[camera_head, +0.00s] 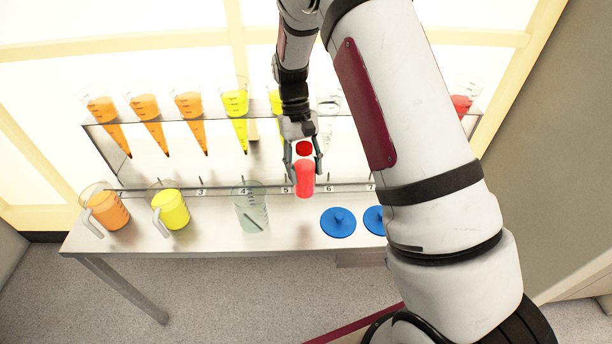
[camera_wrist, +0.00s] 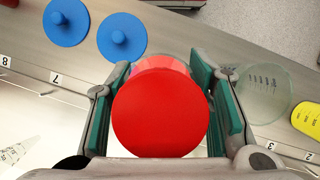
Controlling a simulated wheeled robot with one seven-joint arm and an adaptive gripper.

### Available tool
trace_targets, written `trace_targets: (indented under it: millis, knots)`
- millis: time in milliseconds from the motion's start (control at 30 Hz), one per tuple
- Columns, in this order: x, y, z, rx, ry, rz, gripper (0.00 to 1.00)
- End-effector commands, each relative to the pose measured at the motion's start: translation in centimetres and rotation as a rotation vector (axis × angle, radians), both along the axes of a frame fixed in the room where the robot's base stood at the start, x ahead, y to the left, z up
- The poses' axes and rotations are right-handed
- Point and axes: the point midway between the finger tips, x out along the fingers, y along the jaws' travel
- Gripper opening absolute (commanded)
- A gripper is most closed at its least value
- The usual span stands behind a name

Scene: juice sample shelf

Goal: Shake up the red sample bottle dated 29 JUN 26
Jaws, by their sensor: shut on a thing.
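A red sample bottle (camera_head: 305,180) with a dark red cap is held by my gripper (camera_head: 304,160) in front of the shelf, near the marks 5 and 6. It looks about upright in the head view. In the wrist view the bottle's round red cap (camera_wrist: 160,113) fills the middle, between the two green-padded fingers of my gripper (camera_wrist: 165,95). The gripper is shut on the bottle. I cannot read any date on it. Whether its base touches the table is unclear.
On the table (camera_head: 200,240) stand an orange jug (camera_head: 108,212), a yellow jug (camera_head: 172,210) and a clear, empty-looking vessel (camera_head: 250,208). Two blue lids (camera_head: 338,222) lie to the right. Several filled cones (camera_head: 190,108) hang in the rack behind. My arm hides the rack's right part.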

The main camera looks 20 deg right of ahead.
Motion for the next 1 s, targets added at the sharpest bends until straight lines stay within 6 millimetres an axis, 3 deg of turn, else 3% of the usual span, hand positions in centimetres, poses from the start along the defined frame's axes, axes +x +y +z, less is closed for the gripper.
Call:
trace_targets:
  millis: [67,500,700,767,933,1000]
  knots:
    - [-1.6,0.4,0.1,-0.002,-0.001,-0.001,0.09]
    - [-1.3,0.3,0.0,-0.002,-0.003,-0.002,0.09]
    - [5.2,-1.8,-0.2,-0.002,-0.004,-0.003,0.09]
    - [5.5,-1.9,0.0,-0.002,-0.004,-0.002,0.09]
    - [-0.5,0.2,0.2,-0.001,0.001,0.001,0.09]
    - [-1.6,0.4,0.1,-0.002,-0.001,-0.001,0.09]
